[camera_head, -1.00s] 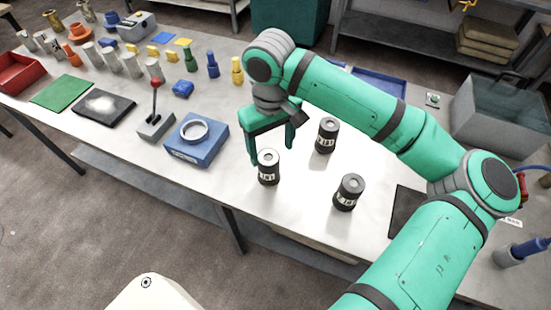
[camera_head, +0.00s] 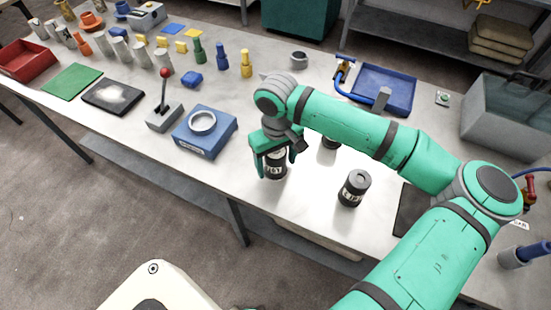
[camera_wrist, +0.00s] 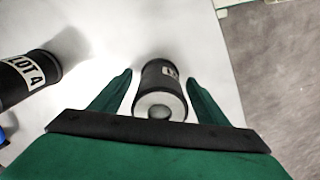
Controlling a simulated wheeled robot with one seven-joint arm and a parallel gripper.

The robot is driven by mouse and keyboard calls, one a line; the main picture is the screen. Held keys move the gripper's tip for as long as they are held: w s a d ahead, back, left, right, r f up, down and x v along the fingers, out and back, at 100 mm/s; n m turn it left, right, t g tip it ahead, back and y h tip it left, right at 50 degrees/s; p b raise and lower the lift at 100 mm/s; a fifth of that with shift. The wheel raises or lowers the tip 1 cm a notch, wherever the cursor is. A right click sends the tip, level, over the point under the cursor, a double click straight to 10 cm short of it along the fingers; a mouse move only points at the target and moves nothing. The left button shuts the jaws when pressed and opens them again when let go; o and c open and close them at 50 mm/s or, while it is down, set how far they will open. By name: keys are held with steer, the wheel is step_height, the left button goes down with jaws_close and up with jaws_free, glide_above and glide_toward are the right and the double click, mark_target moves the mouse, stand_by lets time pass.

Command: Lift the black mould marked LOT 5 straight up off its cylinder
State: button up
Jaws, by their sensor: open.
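A black mould (camera_head: 276,171) with a white label stands upright on the bench under my gripper (camera_head: 277,166). In the wrist view this mould (camera_wrist: 161,82) sits between the two open green fingers (camera_wrist: 159,84), with a gap on both sides. Its pale round top faces the camera; its label is mostly out of sight, so its number cannot be read. In the head view one black mould (camera_head: 354,189) stands to the right, and another (camera_head: 330,143) is partly hidden behind my arm.
A blue block with a grey ring (camera_head: 204,133) and a red-knobbed lever (camera_head: 164,112) stand to the left. A blue tray (camera_head: 388,88) lies behind my arm. Several small coloured parts stand farther back. Bare bench lies in front of the moulds.

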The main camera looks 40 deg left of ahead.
steer(key=c, duration=1.1)
step_height(320, 180, up, 10)
steer(key=shift+r, duration=0.1)
steer(key=shift+r, duration=0.1)
steer(key=shift+r, duration=0.55)
steer(key=shift+s, duration=0.1)
